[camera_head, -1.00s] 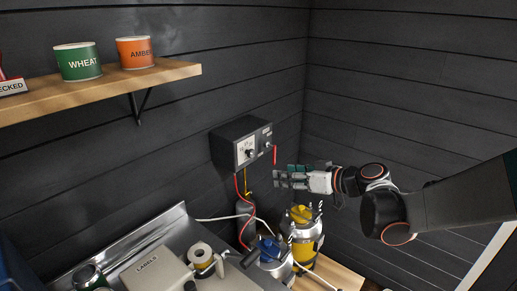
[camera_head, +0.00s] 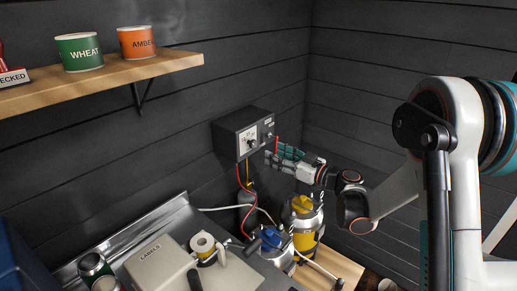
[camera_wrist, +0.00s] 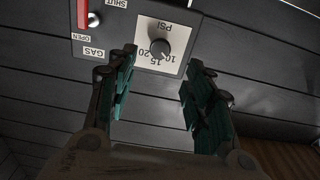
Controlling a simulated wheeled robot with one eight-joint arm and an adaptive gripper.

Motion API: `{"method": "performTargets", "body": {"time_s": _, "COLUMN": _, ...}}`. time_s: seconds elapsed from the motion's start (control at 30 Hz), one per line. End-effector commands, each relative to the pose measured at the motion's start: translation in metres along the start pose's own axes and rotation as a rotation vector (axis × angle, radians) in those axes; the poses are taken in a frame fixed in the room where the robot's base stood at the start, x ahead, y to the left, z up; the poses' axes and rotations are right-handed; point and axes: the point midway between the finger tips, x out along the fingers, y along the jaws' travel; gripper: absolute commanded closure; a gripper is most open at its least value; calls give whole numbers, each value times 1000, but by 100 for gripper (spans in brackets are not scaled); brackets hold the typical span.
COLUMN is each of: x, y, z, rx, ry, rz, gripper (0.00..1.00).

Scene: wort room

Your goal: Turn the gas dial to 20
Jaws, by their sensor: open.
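The gas dial is a dark round knob (camera_head: 250,143) on a white plate, on the front of a black wall box (camera_head: 228,143). In the wrist view the knob (camera_wrist: 160,48) appears upside down, with PSI, 10, 15 and 20 printed around it; I cannot tell its exact setting. My gripper (camera_head: 276,155) is just in front of the box, to the lower right of the dial. In the wrist view my gripper's two teal-padded fingers (camera_wrist: 162,78) are spread apart and empty, with the knob beyond their tips and between them. They appear clear of the knob.
A red lever (camera_wrist: 83,14) marked GAS, OPEN and SHUT sits beside the dial. Below the box are red and white hoses, a yellow-topped vessel (camera_head: 303,222) and a blue-topped one (camera_head: 274,240). A shelf (camera_head: 110,76) with cans is at upper left.

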Motion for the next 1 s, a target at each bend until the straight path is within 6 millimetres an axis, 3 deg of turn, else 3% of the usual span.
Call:
{"method": "performTargets", "body": {"time_s": 0.2, "x": 44, "y": -1, "z": 2, "rx": 0, "ry": 0, "rz": -3, "gripper": 53}}
{"method": "performTargets", "body": {"time_s": 0.4, "x": 73, "y": -1, "z": 1, "rx": 1, "ry": -1, "rz": -2, "gripper": 53}}
{"method": "performTargets", "body": {"time_s": 0.6, "x": 85, "y": 0, "z": 0, "rx": 1, "ry": -1, "rz": 0, "gripper": 53}}
{"method": "performTargets", "body": {"time_s": 0.87, "x": 86, "y": 0, "z": 0, "rx": 1, "ry": -1, "rz": 0, "gripper": 53}}
{"method": "performTargets", "body": {"time_s": 0.9, "x": 86, "y": 0, "z": 0, "rx": 1, "ry": -1, "rz": 0, "gripper": 55}}
{"method": "performTargets", "body": {"time_s": 1.0, "x": 86, "y": 0, "z": 0, "rx": 1, "ry": -1, "rz": 0, "gripper": 78}}
